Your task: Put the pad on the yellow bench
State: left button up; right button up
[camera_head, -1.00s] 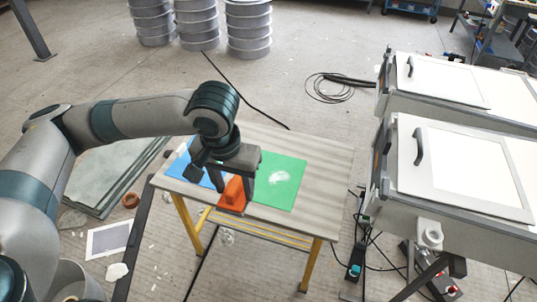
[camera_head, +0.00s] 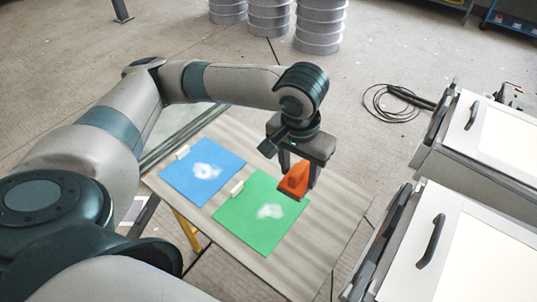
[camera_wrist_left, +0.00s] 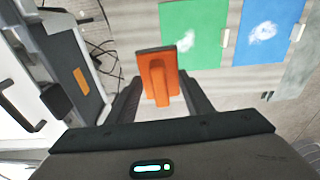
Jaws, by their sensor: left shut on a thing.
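The pad (camera_head: 294,181) is an orange block with a raised grip, and a dark layer shows along its edge in the left wrist view (camera_wrist_left: 157,76). My left gripper (camera_head: 298,177) is shut on it, with the pad between the two dark fingers. Pad and gripper appear over the bench, by the far right corner of the green sheet. I cannot tell how large the gap below the pad is. The yellow bench (camera_head: 335,215) has a grey-beige striped top and yellow legs, mostly hidden now. My right gripper is not in view.
A green sheet (camera_head: 240,225) and a blue sheet (camera_head: 185,180) with white smudges lie on the bench. The bench top right of the green sheet is bare. White-topped units (camera_head: 470,245) stand close at the right. A cable coil (camera_head: 385,103) lies on the floor.

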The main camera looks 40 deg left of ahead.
pick_arm(q)
jog(key=shift+w+d, duration=0.1)
jog(key=shift+w, duration=0.2)
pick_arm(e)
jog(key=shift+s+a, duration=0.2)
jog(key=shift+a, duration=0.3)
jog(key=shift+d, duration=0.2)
